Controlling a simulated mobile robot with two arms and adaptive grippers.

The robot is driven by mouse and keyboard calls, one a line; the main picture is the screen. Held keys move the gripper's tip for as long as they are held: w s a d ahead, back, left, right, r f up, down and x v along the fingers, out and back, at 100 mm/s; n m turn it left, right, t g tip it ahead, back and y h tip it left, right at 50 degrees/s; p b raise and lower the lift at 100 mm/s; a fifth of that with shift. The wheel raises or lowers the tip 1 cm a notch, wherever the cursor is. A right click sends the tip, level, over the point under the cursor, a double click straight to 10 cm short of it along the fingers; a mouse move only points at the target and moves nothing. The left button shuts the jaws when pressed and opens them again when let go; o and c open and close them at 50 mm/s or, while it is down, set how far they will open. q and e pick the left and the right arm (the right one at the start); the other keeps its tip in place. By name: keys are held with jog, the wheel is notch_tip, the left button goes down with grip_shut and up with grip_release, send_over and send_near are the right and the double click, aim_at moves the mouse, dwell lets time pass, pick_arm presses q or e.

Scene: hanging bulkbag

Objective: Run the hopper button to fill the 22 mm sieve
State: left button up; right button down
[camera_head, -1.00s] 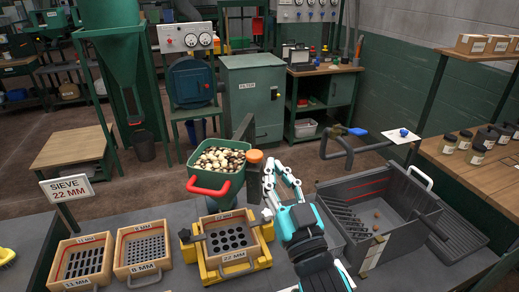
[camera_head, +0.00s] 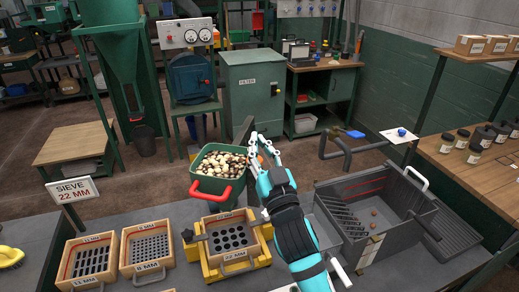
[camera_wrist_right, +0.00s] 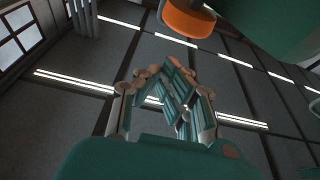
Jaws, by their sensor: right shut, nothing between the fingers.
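The green hopper (camera_head: 207,185) is full of pale and brown pieces and has a red handle-like bar on its front. Below it, the 22 mm sieve (camera_head: 229,234) sits in a yellow stand (camera_head: 262,262); its dark round holes show and no pieces are seen on it. The orange button (camera_wrist_right: 188,18) is at the hopper's right side; in the head view the fingers mostly cover it. My right gripper (camera_head: 257,142) is shut and empty, raised beside the button. In the wrist view the fingertips (camera_wrist_right: 168,82) are below the button and appear apart from it. My left gripper is out of view.
The sign (camera_head: 72,190) reads "SIEVE 22 MM". The 11 mm (camera_head: 88,262) and 8 mm (camera_head: 150,247) sieves stand to the left. A grey slotted bin (camera_head: 352,246) with a few small round pieces stands right of my arm.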

notch_tip(320, 180, down, 3)
jog(key=shift+s+r, duration=0.1)
jog(key=shift+s, duration=0.05)
notch_tip(320, 180, down, 2)
jog(key=shift+f+b, duration=0.1)
jog(key=shift+b, duration=0.6)
jog(key=shift+d+f, duration=0.1)
jog(key=shift+f, duration=0.15)
dwell(6.6)
